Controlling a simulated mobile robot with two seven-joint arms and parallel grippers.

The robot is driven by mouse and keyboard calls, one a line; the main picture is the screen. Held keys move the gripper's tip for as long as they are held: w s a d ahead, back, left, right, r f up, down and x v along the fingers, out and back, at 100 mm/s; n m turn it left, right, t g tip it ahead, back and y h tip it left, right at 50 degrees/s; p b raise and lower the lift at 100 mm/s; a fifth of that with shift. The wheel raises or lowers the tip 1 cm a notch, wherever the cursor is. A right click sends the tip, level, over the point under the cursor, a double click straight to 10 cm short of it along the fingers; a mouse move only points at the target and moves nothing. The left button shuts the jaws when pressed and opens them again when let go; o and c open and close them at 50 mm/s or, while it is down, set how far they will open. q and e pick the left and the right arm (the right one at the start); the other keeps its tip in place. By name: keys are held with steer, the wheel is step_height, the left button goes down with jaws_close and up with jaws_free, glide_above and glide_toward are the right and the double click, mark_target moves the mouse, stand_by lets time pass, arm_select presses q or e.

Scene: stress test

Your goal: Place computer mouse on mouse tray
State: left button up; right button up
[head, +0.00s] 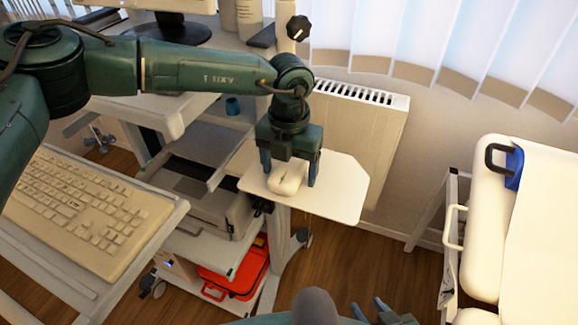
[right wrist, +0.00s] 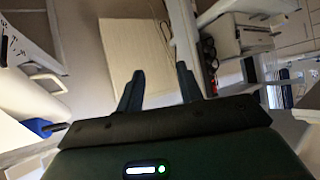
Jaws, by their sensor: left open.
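The cream computer mouse (head: 287,181) appears to rest on the flat white mouse tray (head: 343,190), near its left part. My left gripper (head: 289,177) points down over the mouse, with one dark finger on each side of it. Its jaws are open, and I cannot tell whether a finger touches the mouse. The gripper body hides the mouse's far end. My right gripper (head: 372,312) shows at the bottom edge of the head view. In the right wrist view its two fingers (right wrist: 159,88) stand apart with nothing between them.
A beige keyboard (head: 85,210) lies on a shelf at the left. A red case (head: 235,275) sits low on the cart. A white radiator (head: 358,120) stands behind the tray. A white padded couch or chair (head: 540,230) is at the right. Wooden floor between is clear.

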mark_target(289, 167)
arm_select(q)
step_height(289, 167, up, 12)
steer(key=b, duration=0.1)
steer(key=shift+r, duration=0.2)
stand_by(0.4)
